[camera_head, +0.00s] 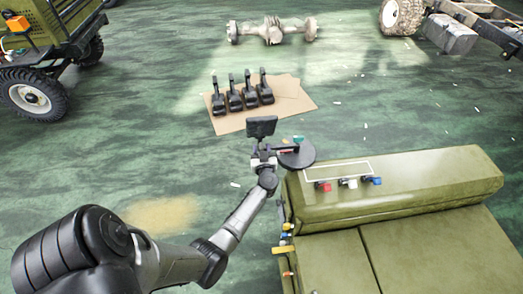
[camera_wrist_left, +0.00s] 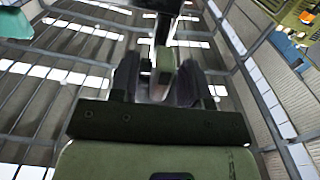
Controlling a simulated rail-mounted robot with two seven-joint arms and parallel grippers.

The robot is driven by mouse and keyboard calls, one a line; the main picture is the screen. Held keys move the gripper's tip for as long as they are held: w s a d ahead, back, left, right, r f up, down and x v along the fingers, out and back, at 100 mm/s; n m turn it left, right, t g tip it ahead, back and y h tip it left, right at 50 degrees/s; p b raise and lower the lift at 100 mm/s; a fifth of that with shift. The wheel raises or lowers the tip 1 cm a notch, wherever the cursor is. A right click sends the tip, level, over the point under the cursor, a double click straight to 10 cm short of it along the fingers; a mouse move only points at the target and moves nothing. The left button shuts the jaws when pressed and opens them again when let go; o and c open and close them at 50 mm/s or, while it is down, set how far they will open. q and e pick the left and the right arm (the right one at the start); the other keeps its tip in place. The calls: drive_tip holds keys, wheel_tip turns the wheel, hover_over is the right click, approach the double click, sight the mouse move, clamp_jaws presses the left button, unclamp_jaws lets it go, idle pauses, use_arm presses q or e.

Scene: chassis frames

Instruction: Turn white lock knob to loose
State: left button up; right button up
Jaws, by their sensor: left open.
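The white lock knob (camera_head: 348,183) sits on the top of the olive-green padded unit (camera_head: 420,185), between a red knob (camera_head: 323,186) and a blue knob (camera_head: 374,181). Its turn angle is too small to tell. My left gripper (camera_head: 263,150) is raised to the left of the unit, well apart from the white knob. In the left wrist view its two dark fingers (camera_wrist_left: 158,82) are blurred and spread apart. That view looks up toward the roof, and the white knob does not show in it. My right gripper is not in view.
A dark round disc (camera_head: 298,154) is beside the left gripper. Several coloured levers (camera_head: 285,240) stick out at the unit's left side. Several black pedal-like parts (camera_head: 240,95) stand on cardboard (camera_head: 288,95). An axle (camera_head: 272,30) lies farther back. Open green floor surrounds them.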

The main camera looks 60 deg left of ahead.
use_arm(q)
clamp_jaws()
